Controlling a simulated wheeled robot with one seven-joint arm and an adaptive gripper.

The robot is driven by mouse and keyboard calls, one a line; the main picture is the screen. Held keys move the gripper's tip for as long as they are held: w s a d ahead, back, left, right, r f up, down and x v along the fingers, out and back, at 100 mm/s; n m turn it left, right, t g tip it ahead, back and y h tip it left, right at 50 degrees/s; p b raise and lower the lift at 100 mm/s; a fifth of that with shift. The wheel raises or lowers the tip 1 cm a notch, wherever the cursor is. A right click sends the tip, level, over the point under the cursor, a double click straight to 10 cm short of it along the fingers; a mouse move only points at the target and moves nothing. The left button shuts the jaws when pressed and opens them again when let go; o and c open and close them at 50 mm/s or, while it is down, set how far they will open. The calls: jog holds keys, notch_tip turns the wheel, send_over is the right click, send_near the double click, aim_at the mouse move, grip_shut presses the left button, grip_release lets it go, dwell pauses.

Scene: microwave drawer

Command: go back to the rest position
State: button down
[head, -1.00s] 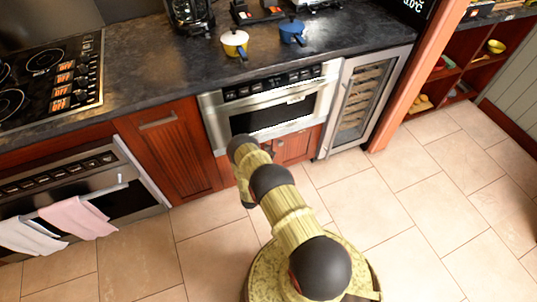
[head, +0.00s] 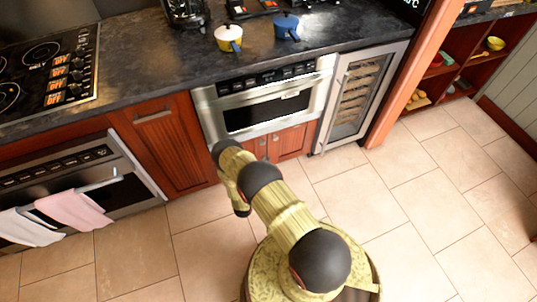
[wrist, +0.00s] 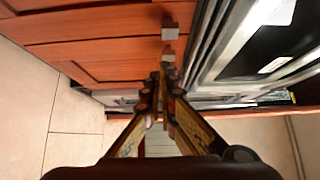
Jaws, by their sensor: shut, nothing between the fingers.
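My gripper (wrist: 162,92) shows in the wrist view with its two fingers shut and their tips together, and nothing held between them. It is in front of the wooden cabinet doors below the microwave drawer. In the head view my arm reaches forward and hides the fingertips. The microwave drawer (head: 268,112) is steel with a dark window, set under the counter, and looks closed. Its steel front also shows at the right of the wrist view (wrist: 236,50). I cannot tell whether the gripper touches anything.
The dark counter (head: 150,62) carries a yellow pot (head: 228,38) and a blue pot (head: 287,26). A glass-front wine cooler (head: 352,100) stands right of the drawer. An oven with towels (head: 75,209) is at the left. The tiled floor (head: 425,195) is clear at the right.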

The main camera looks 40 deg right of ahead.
jog(key=p+v, duration=0.1)
jog(key=v, duration=0.5)
jog(key=shift+s+f, duration=0.1)
jog(key=shift+s, duration=0.05)
